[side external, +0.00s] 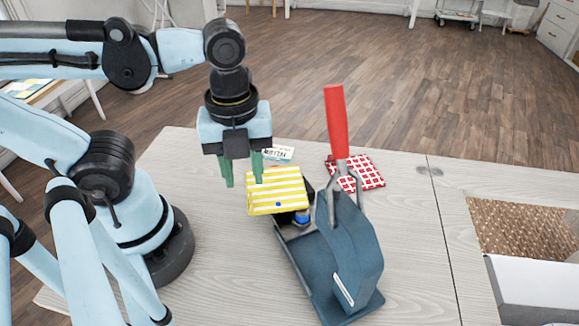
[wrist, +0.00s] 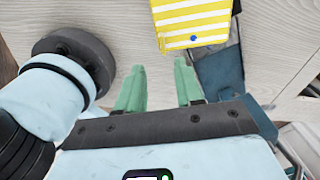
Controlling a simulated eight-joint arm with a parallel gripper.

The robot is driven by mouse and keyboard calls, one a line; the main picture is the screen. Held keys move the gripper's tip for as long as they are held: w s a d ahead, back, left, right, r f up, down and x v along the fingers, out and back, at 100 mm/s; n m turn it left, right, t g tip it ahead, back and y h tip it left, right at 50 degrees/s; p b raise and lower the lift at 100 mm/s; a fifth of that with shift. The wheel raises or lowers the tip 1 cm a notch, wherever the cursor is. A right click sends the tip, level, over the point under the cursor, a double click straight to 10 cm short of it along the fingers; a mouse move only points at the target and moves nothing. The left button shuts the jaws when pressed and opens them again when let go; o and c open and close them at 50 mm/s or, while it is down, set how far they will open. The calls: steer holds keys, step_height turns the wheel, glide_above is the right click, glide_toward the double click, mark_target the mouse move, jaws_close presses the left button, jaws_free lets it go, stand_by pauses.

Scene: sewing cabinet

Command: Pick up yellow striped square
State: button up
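The yellow and white striped square (side external: 277,191) rests on one end of a dark blue hand press on the table, slightly tilted, with a small blue dot near its front edge. In the wrist view the striped square (wrist: 192,20) shows at the top, ahead and to the right of my fingertips, partly cut off by the frame. My gripper (side external: 243,180) is open and empty, with its green fingers apart. In the side view it hangs by the square's back left corner. In the wrist view my gripper (wrist: 160,75) has only bare table between its fingertips.
The dark blue press (side external: 325,265) has a red upright handle (side external: 336,120) just right of the square. A red and white patterned square (side external: 362,172) lies behind it. A small printed card (side external: 278,153) lies behind the striped square. A bin with brown patterned contents (side external: 525,228) is at right.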

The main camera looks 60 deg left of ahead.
mark_target(251, 197)
steer(key=shift+f, duration=0.7)
steer(key=shift+w+a+f, duration=0.1)
steer(key=shift+w+f, duration=0.15)
steer(key=shift+f, duration=0.5)
steer(key=shift+w+a+f, duration=0.1)
steer(key=shift+w+f, duration=0.1)
steer(key=shift+f, duration=1.6)
jaws_close()
